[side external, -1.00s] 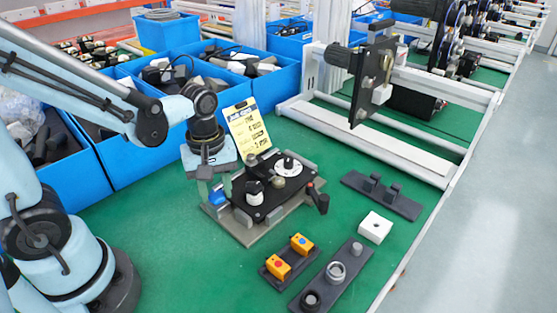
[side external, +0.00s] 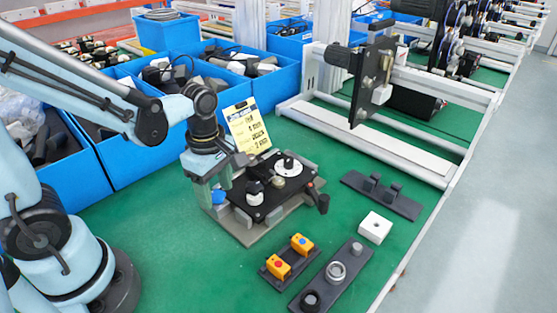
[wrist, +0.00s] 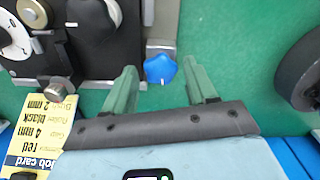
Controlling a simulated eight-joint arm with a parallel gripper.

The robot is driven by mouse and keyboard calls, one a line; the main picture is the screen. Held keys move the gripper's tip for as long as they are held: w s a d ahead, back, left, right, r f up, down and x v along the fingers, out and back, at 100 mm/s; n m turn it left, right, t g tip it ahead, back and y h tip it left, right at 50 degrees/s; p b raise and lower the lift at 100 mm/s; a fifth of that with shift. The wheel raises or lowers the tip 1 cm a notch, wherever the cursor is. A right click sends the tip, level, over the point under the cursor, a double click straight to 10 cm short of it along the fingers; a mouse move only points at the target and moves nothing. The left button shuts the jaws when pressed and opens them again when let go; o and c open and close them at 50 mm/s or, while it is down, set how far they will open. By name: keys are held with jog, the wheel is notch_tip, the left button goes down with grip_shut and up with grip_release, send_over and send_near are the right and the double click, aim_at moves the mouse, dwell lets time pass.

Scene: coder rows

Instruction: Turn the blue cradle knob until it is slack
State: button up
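The blue cradle knob (wrist: 160,68) sits at the edge of the black-topped cradle (side external: 270,190), on its side nearest my arm. It also shows as a small blue spot in the side external view (side external: 218,197). A short white mark shows on its lower edge in the wrist view. My gripper (wrist: 161,82) is open, with its two green fingers apart, one on each side of the knob. Gaps show between the fingers and the knob. In the side external view my gripper (side external: 214,188) is low over that cradle edge. How tight the knob is cannot be seen.
A yellow job card (side external: 247,125) stands behind the cradle. A dark-handled lever (side external: 322,202) projects at its right. Orange button boxes (side external: 290,257), a dark plate with rings (side external: 335,275) and a white block (side external: 375,228) lie in front and right. Blue bins (side external: 140,150) line the back.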

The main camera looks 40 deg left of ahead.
jog(key=m, duration=1.5)
jog(key=shift+m, duration=0.4)
jog(key=m, duration=0.4)
jog(key=shift+m, duration=0.4)
